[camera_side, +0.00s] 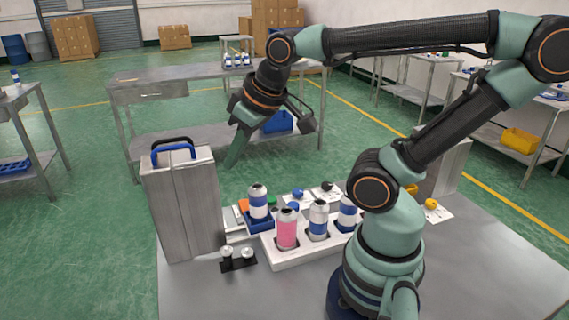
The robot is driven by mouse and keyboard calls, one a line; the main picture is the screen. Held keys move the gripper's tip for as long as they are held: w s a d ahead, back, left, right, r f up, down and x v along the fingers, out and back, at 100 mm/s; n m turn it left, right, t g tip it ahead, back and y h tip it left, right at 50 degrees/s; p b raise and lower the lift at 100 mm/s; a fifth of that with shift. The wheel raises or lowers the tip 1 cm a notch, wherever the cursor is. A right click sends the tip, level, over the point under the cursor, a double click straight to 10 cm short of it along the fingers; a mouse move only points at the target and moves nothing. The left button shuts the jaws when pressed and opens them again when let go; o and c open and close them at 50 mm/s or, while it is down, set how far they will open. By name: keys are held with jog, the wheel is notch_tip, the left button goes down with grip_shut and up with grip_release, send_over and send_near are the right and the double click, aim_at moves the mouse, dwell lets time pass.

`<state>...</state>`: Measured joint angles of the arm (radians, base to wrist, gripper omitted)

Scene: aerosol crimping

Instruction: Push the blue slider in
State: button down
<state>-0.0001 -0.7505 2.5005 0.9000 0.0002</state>
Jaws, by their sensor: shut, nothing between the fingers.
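The blue slider (257,223) appears as a low blue holder beside the grey metal box (181,206). A white can with a blue band (258,201) stands upright in it. The slider sits at the right of the box, apart from the box's main body as far as I can see. My gripper (232,161) is shut and empty. It points down in the air, above and behind the slider, just right of the box's top. The slider's far side and underside are hidden.
A white tray (275,262) holds a pink can (287,229) and blue-banded cans, close right of the slider. A blue handle (173,152) tops the box. A black holder with small metal parts (238,262) lies in front.

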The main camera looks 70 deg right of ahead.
dwell(0.3)
jog(key=c, duration=1.1)
grip_release()
jog(key=o, duration=0.5)
jog(key=shift+d+f, duration=0.25)
jog(key=shift+d, duration=0.35)
jog(key=shift+o, duration=0.5)
jog(key=d, duration=0.1)
jog(key=d+f+m+g, duration=0.1)
jog(key=d, duration=0.1)
jog(key=d+f+m, duration=0.1)
jog(key=shift+d+g+h, duration=0.35)
jog(key=shift+g+h, duration=0.05)
jog(key=m+g, duration=0.4)
send_near(293, 205)
jog(key=shift+y, duration=0.4)
jog(key=f, duration=0.5)
jog(key=d+f, duration=0.1)
jog(key=f, duration=0.2)
jog(key=shift+s+f, duration=0.1)
jog(key=shift+f, duration=0.15)
grip_shut()
